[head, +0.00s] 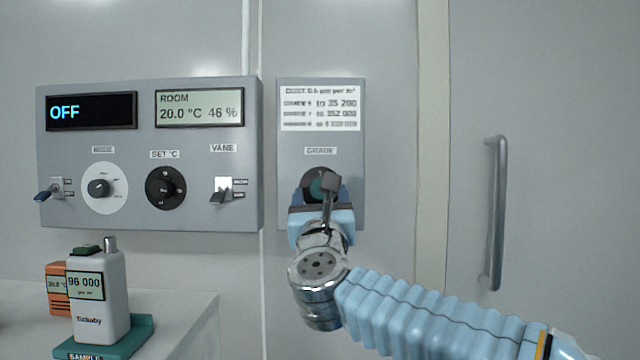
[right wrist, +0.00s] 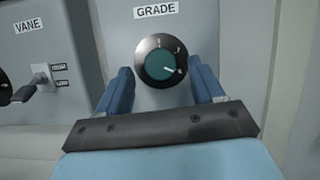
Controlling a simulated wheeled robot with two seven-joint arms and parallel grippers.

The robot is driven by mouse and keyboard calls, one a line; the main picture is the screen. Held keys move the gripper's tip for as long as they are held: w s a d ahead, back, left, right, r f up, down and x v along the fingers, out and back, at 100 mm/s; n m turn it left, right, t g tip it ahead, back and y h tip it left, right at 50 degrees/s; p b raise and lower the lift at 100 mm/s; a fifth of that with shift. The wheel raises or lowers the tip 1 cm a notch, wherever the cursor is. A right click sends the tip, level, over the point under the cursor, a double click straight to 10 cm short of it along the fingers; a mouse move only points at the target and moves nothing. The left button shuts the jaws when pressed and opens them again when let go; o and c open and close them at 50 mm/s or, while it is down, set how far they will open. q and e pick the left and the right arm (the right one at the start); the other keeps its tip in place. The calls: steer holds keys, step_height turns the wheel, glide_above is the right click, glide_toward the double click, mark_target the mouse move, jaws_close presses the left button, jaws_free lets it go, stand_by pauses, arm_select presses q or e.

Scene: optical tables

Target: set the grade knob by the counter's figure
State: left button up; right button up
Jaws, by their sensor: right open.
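The grade knob (right wrist: 160,66) is teal on a black dial under the GRADE label; its white mark points right and slightly down, near the last dial figure, too small to read. My right gripper (right wrist: 166,84) is open, its blue fingers on either side of the dial, apart from the knob. In the head view my right gripper (head: 322,200) partly covers the knob. The counter (head: 98,325), a white bottle-shaped device, reads 96 000. The card (head: 320,109) above the knob lists dust limits: to 35 200, to 352 000 and a blurred third line. My left gripper is out of view.
A grey control panel (head: 150,215) left of the grade plate carries an OFF display, a room display, a mode dial, a temperature knob and switches. The counter stands in a teal holder on a white bench (head: 185,325), beside an orange device (head: 57,290). A door handle (head: 497,213) is at right.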

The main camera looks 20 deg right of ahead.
steer(key=shift+x, duration=1)
steer(key=shift+c, duration=0.3)
steer(key=c, duration=1)
